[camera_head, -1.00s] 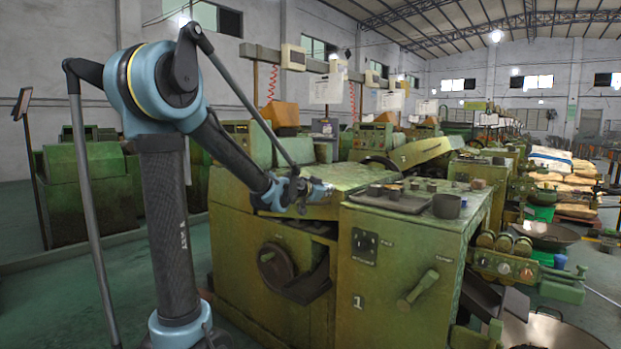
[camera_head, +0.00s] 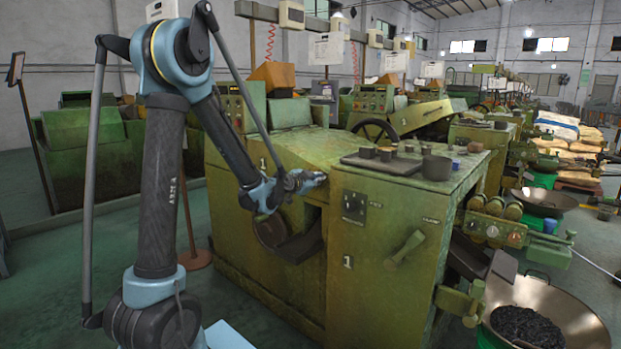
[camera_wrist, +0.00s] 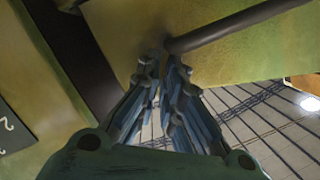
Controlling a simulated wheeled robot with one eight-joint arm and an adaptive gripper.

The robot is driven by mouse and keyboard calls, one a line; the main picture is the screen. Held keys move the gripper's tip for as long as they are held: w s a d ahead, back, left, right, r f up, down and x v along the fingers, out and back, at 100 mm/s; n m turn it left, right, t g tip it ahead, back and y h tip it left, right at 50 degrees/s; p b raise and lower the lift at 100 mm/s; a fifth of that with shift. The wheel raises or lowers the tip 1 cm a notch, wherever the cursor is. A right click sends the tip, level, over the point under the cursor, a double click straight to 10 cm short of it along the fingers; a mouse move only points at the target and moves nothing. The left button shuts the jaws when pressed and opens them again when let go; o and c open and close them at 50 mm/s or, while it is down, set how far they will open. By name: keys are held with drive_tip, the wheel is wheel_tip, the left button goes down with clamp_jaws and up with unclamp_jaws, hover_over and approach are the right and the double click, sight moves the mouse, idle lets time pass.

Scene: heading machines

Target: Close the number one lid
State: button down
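The number one lid (camera_head: 300,150) is the green sloping cover on the near machine, marked with a white 1. In the head view its front edge slopes down towards the machine's front. It looks lowered, but my arm hides part of the edge, so I cannot tell whether it sits fully flush. My gripper (camera_head: 316,180) is in front of the lid's lower right side, by the numbered cabinet. In the wrist view my gripper's fingers (camera_wrist: 161,68) are close together, with nothing visible between them. Their tips are near a dark rod (camera_wrist: 235,25) and a yellow-green panel (camera_wrist: 230,55); contact is unclear.
The green cabinet (camera_head: 380,270) marked 1 stands right of the lid, with a tray (camera_head: 382,165) and cups on top. A handwheel (camera_head: 272,228) is below the lid. Another machine's raised lid (camera_head: 428,115) is behind. A wide pan (camera_head: 575,315) is at lower right.

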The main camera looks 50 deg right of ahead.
sight(326, 172)
drive_tip(key=shift+f, duration=0.2)
drive_tip(key=shift+r, duration=0.15)
idle(0.3)
drive_tip(key=s+r, duration=0.2)
drive_tip(key=r, duration=0.1)
drive_tip(key=shift+a+r, duration=0.15)
drive_tip(key=v, duration=1)
